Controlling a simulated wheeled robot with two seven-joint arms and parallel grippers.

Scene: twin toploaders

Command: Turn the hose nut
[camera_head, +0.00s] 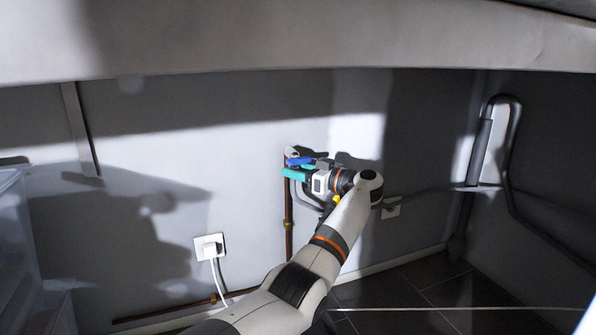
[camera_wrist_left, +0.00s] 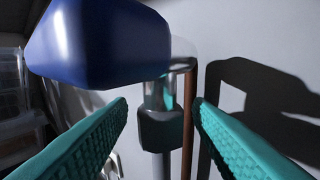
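The hose nut (camera_wrist_left: 160,131) is a dark, faceted collar below a shiny metal tap stub (camera_wrist_left: 158,94) in the left wrist view. A hose or pipe runs down from it. A blue tap handle (camera_wrist_left: 98,42) fills the upper left of that view and also shows in the head view (camera_head: 299,160). My left gripper (camera_wrist_left: 161,103) is open, its teal fingers on either side of the nut with visible gaps. In the head view the left gripper (camera_head: 296,169) is at the wall tap and hides the nut. My right gripper is not in view.
A copper pipe (camera_head: 288,222) runs down the wall below the tap. A white socket with a plug (camera_head: 210,247) is at lower left, another socket (camera_head: 391,208) at right. A grey drain pipe (camera_head: 511,160) stands far right. A pale counter edge (camera_head: 300,40) overhangs above.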

